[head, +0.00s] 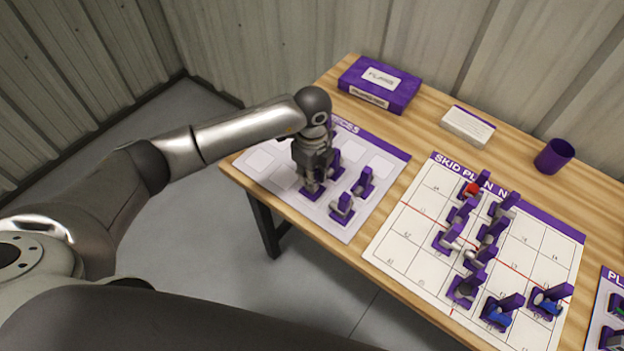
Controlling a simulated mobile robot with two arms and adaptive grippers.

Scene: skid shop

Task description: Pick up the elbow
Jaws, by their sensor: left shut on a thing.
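My left gripper (312,176) points down over the left part of the white pieces mat (345,228). It is shut on a small purple-and-grey piece (312,190), which I take to be the elbow. The gripper hides most of the piece's shape. The piece is at or just above the mat; I cannot tell if it touches. Other purple-and-grey pieces stand close by on the mat: one right behind the gripper (336,168), one to the right (364,184) and one in front right (343,208). My right gripper is not in view.
The skid plan board (400,255) to the right holds several purple-backed pieces. A purple box (380,84), a white card stack (467,127) and a purple cup (554,156) stand along the back. Another board (602,300) is cut off at right. The mat's left squares are bare.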

